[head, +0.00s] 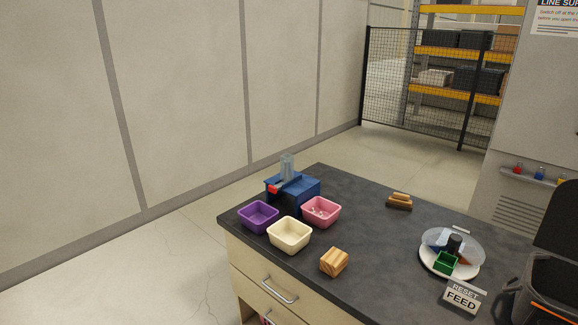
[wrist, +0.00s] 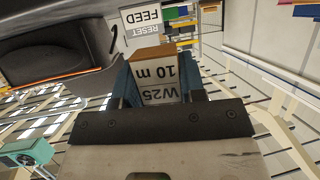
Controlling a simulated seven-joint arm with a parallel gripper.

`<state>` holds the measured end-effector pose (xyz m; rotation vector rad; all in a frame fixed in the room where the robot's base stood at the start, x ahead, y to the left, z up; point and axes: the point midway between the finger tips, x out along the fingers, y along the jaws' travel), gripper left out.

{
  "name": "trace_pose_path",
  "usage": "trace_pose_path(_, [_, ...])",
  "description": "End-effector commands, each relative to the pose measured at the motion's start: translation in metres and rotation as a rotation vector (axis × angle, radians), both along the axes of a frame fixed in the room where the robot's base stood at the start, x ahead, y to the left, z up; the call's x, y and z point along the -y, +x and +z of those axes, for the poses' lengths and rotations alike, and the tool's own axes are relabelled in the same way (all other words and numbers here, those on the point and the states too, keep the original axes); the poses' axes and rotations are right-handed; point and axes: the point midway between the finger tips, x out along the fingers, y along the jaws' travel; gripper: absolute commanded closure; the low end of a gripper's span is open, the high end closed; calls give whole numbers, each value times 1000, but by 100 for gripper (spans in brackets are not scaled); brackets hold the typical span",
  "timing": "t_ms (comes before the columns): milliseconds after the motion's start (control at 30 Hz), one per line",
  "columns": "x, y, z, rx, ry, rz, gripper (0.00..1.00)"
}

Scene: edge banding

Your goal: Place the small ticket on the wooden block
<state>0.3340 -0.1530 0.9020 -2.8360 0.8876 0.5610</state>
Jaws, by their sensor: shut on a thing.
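The small ticket (wrist: 157,82) shows in the wrist view as a white face with dark, upside-down text "W25 10 m" and a brown edge along its far side. My gripper (wrist: 160,88) is shut on it, with a blue finger on either side. The wooden block (head: 334,262) is a light, striped block on the dark bench (head: 375,255), near its front edge, in the head view. Nothing is seen lying on its top. I cannot make out my gripper or the ticket in the head view, nor the wooden block in the wrist view.
Purple (head: 258,216), cream (head: 289,234) and pink (head: 321,211) bins stand left of the block, before a blue device (head: 292,187). A brown stacked piece (head: 399,201) lies behind. A white plate (head: 432,268), a RESET FEED sign (head: 461,298) and a dark container (head: 548,292) are right.

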Motion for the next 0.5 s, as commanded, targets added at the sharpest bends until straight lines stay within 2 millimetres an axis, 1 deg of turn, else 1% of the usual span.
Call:
trace_pose_path(167, [-12,28,8,3,1,76,85])
trace_pose_path(267, [-23,48,13,6,3,134,85])
trace_pose_path(500, [-58,101,27,8,3,292,85])
